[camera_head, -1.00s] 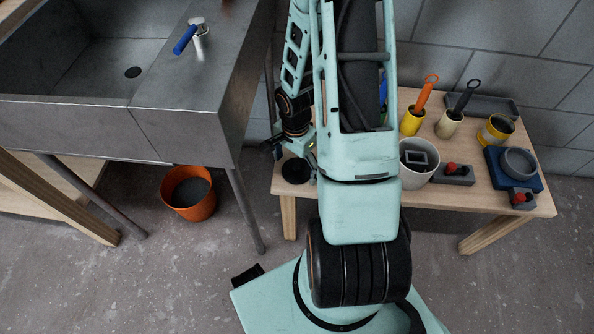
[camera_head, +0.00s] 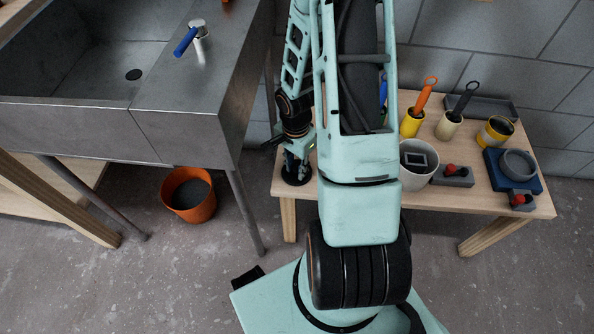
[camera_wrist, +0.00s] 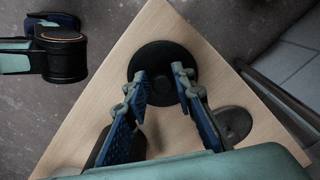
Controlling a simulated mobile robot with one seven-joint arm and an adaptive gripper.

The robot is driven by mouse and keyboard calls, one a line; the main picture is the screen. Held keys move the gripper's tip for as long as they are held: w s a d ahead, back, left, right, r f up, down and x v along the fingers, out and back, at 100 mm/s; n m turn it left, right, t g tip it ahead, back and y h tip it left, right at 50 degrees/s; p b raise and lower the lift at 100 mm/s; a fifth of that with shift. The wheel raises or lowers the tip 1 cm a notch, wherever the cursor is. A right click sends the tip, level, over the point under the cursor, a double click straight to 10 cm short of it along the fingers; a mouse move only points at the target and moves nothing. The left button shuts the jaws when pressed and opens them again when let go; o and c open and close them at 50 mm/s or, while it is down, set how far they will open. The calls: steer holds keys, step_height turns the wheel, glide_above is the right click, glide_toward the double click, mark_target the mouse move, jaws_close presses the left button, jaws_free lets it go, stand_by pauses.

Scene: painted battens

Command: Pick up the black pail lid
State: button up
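The black pail lid (camera_wrist: 163,52) is a round dark disc lying flat near the corner of the wooden table. In the head view the lid (camera_head: 293,179) shows at the table's left end, partly covered by my gripper (camera_head: 298,162). In the wrist view my gripper (camera_wrist: 159,76) is open, its two blue-padded fingers apart with their tips over the near part of the lid. Nothing is seen held between them. Whether the fingertips touch the lid cannot be told.
A dark oval object (camera_wrist: 234,123) lies right of my fingers on the table. A white pail (camera_head: 418,178), a red-knobbed block (camera_head: 455,176) and several pots stand further right on the table (camera_head: 470,212). The sink unit (camera_head: 180,115) is close on the left; an orange bucket (camera_head: 190,208) stands below.

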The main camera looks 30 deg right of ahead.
steer(key=shift+s+a+f, duration=0.1)
steer(key=shift+a+f, duration=0.05)
steer(key=shift+f, duration=0.1)
jaws_close()
